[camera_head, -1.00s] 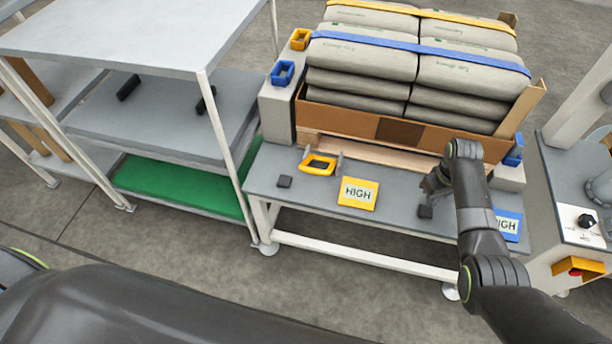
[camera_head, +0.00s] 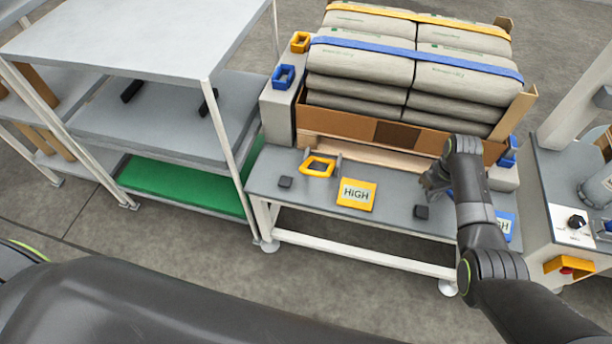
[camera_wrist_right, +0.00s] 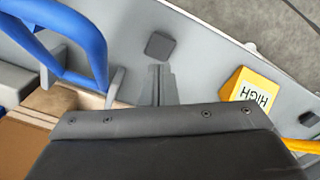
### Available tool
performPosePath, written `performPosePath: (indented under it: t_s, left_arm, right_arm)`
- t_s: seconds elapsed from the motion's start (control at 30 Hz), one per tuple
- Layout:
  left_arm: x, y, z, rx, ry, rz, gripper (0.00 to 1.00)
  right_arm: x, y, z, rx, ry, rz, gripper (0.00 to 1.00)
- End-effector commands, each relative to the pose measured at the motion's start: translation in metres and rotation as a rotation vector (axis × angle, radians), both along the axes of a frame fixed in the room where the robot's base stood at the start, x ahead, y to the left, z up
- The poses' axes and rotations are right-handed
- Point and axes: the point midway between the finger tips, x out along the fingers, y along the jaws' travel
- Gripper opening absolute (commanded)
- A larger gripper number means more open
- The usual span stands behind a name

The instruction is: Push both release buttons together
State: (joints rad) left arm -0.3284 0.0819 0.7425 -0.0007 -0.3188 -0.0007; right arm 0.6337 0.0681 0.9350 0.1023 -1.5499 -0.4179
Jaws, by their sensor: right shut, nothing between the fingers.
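Two small dark square pads that look like the buttons sit on the grey bench (camera_head: 380,212): the left pad (camera_head: 285,182) and the right pad (camera_head: 421,212). My right gripper (camera_head: 426,188) is just behind the right pad in the head view, partly blended with its dark wrist. In the right wrist view its fingers (camera_wrist_right: 158,76) are shut and empty, with the right pad (camera_wrist_right: 159,45) just beyond the tips. Whether they touch cannot be told, but a gap shows. My left gripper is not in view; nothing of mine is at the left pad.
A yellow handle (camera_head: 319,167) stands near the left pad. A blue handle (camera_wrist_right: 92,45) stands beside my right gripper. A yellow HIGH sign (camera_head: 356,193) lies between the pads. Stacked sacks (camera_head: 455,82) fill the back; a shelf rack (camera_head: 150,112) stands left.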

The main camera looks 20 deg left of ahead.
Motion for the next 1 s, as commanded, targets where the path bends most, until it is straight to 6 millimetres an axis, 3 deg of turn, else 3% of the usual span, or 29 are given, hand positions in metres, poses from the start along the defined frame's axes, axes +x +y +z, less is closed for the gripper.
performPosePath:
  t_s: [0.4,0.8,1.0]
  left_arm:
    - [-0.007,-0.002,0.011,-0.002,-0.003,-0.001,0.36]
    - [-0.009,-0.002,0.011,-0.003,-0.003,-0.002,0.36]
    - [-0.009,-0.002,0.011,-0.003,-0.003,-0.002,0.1]
  right_arm:
    - [0.0,0.0,0.014,0.0,0.0,0.0,0.0]
    - [0.0,0.0,0.015,0.0,0.0,0.0,0.0]
    - [-0.007,-0.003,0.01,0.001,-0.005,-0.014,0.0]
